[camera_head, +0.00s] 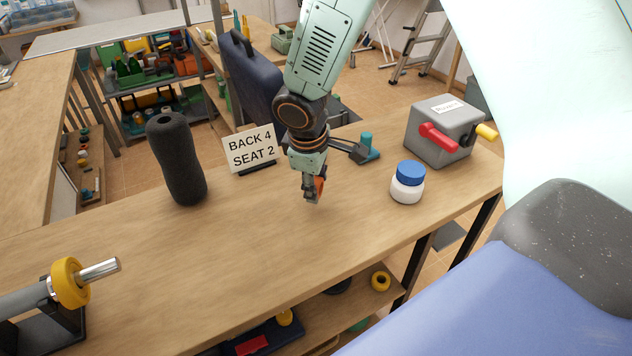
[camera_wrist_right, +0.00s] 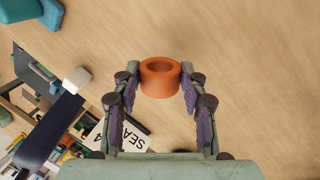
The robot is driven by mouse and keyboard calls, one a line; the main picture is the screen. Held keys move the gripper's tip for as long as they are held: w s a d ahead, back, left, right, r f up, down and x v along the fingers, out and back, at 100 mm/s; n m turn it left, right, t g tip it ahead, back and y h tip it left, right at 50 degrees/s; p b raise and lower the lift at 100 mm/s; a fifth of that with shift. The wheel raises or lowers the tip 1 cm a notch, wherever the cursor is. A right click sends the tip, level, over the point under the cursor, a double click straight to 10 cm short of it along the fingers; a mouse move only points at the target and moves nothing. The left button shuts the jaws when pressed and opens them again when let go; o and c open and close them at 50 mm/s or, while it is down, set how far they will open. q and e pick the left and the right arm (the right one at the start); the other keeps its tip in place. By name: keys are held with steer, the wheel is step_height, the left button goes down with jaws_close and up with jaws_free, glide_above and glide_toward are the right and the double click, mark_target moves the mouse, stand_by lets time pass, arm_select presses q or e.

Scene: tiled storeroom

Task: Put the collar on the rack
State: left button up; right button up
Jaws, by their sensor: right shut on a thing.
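The orange collar (camera_wrist_right: 160,78) is a short ring, held between the fingertips of my right gripper in the wrist view. In the head view my right gripper (camera_head: 314,196) points down above the middle of the wooden table, with a bit of orange (camera_head: 320,186) showing at its fingers; the rest of the collar is hidden there. At the lower left, a dark stand (camera_head: 68,326) bears a grey bar with a silver end (camera_head: 100,269) and a yellow ring (camera_head: 70,283) around it. I cannot tell whether this is the rack. My left gripper is not in view.
A dark foam roller (camera_head: 176,160) stands left of a sign (camera_head: 250,149) reading "BACK 4 SEAT 2". A white jar with a blue cap (camera_head: 407,183) and a grey box (camera_head: 437,137) with a red handle stand at right. The table's front left middle is clear.

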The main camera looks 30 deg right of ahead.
steer(key=shift+s+a+f+b, duration=0.1)
steer(key=shift+s+f+b, duration=0.05)
steer(key=shift+f+b, duration=0.15)
steer(key=shift+f, duration=0.35)
steer(key=o, duration=1.1)
steer(key=shift+r, duration=0.2)
steer(key=shift+c, duration=0.2)
steer(key=shift+o, duration=0.5)
steer(key=shift+f, duration=0.1)
steer(key=shift+r, duration=0.5)
steer(key=p+v, duration=0.4)
steer(key=v, duration=0.8)
steer(key=shift+r, duration=0.15)
